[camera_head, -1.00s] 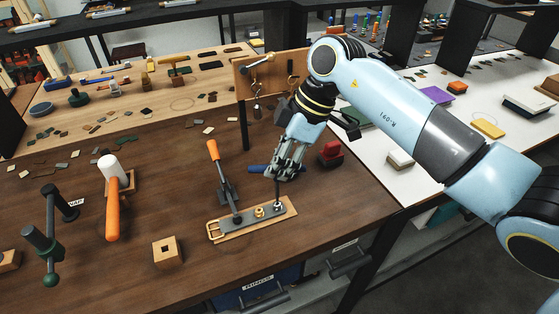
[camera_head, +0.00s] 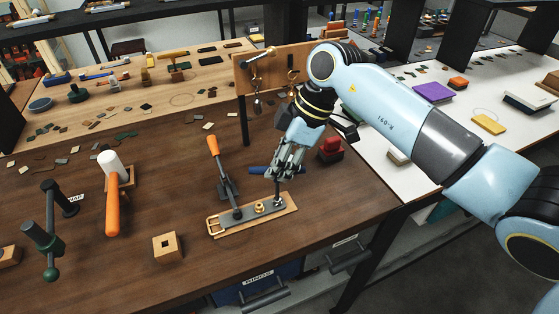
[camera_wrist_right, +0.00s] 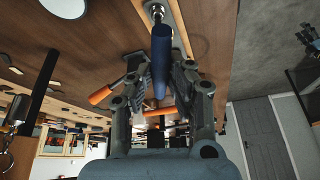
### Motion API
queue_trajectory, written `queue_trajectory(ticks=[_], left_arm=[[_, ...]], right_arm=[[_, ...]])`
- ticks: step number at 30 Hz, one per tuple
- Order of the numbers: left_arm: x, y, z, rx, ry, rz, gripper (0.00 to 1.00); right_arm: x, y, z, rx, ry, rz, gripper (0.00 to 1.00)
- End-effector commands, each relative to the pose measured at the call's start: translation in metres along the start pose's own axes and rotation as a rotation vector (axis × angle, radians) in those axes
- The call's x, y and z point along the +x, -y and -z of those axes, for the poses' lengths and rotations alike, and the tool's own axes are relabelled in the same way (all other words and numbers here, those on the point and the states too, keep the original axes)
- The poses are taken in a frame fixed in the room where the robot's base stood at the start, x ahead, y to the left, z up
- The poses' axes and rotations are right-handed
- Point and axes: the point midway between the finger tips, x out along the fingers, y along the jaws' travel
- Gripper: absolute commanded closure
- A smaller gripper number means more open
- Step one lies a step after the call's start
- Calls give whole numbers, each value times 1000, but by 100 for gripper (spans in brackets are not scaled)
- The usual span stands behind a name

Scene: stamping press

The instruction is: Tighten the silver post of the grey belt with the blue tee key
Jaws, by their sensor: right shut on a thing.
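The grey belt (camera_head: 245,215) lies on a light wooden board (camera_head: 221,233), with a brass buckle at its left end. A brass post (camera_head: 259,207) stands on it right of the middle. My right gripper (camera_head: 284,168) is shut on the blue tee key (camera_head: 261,170) above the belt's right end. The key's shaft points down to the silver post there; the post itself is mostly hidden by the key's end. In the right wrist view the blue handle (camera_wrist_right: 161,60) lies between the fingers, with a silver end (camera_wrist_right: 156,12) beyond it. My left gripper is out of view.
A toggle clamp (camera_head: 224,180) with an orange handle stands at the belt, left of my gripper. A red-and-black block (camera_head: 330,149) is close on the right. The bench front is clear.

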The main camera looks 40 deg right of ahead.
Motion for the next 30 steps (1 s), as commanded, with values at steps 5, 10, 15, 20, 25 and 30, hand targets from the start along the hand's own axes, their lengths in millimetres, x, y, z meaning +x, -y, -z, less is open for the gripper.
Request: queue_trajectory(ticks=[5, 10, 15, 20, 25, 30], left_arm=[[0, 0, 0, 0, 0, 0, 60], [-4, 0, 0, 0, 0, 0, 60], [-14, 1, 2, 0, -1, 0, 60], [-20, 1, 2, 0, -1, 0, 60], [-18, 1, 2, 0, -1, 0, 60], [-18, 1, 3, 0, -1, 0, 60]], right_arm=[[0, 0, 0, 0, 0, 0, 100], [-2, 0, 1, 0, 0, 0, 100], [-10, 0, 4, 0, 0, 0, 100], [-14, 0, 6, 0, 0, 0, 100], [-12, 0, 5, 0, 0, 0, 100], [-13, -3, 6, -204, 4, 86, 100]])
